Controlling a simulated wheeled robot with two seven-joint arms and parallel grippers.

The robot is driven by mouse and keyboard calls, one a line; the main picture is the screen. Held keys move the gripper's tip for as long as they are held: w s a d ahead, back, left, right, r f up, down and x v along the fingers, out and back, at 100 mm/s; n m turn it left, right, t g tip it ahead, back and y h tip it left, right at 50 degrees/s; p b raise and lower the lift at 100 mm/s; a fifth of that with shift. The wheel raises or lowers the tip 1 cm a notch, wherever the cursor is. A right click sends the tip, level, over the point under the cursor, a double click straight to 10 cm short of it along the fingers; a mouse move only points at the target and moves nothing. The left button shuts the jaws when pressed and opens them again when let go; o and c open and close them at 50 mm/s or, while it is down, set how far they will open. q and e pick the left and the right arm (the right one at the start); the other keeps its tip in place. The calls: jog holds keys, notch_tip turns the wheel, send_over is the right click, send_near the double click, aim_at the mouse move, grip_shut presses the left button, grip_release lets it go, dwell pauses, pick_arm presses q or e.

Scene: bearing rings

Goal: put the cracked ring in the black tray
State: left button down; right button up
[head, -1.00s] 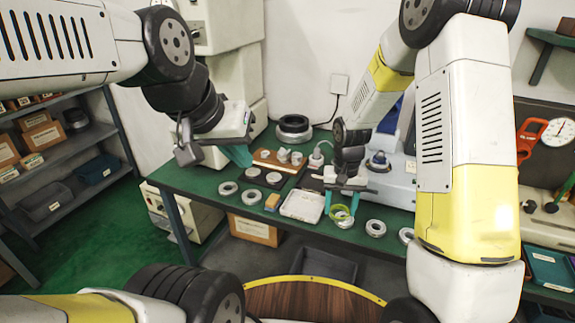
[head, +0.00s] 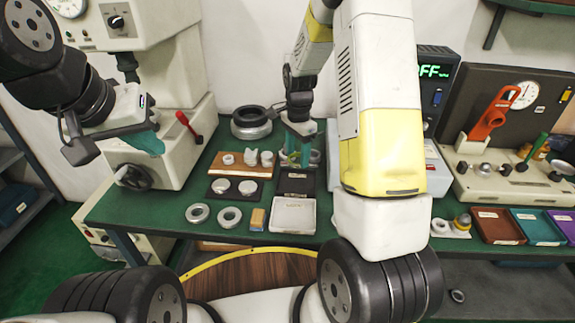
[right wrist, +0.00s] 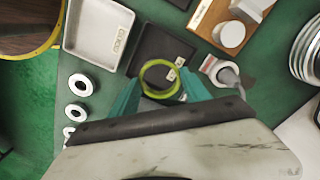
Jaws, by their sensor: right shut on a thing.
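A yellow-green ring (right wrist: 146,70) sits between the teal fingertips of my right gripper (right wrist: 158,90), which is shut on it. I cannot make out a crack in it. The black tray (right wrist: 150,42) lies below and just beyond the ring in the right wrist view, and the ring overlaps its near part. In the head view my right gripper (head: 296,158) is above the back of the black tray (head: 297,187), partly covering it. My left gripper (head: 146,142) is away to the left, above the table's left end; its finger gap is unclear.
A white tray (head: 294,229) stands in front of the black tray. A wooden board (head: 228,170) with metal parts is left of the black tray.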

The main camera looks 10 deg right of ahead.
aim_at(297, 184)
notch_tip(297, 184, down, 9)
jog(key=shift+f, duration=0.1)
dwell(0.3)
jog(key=shift+f, duration=0.1)
jog(key=o, duration=1.5)
jog(key=shift+c, duration=0.2)
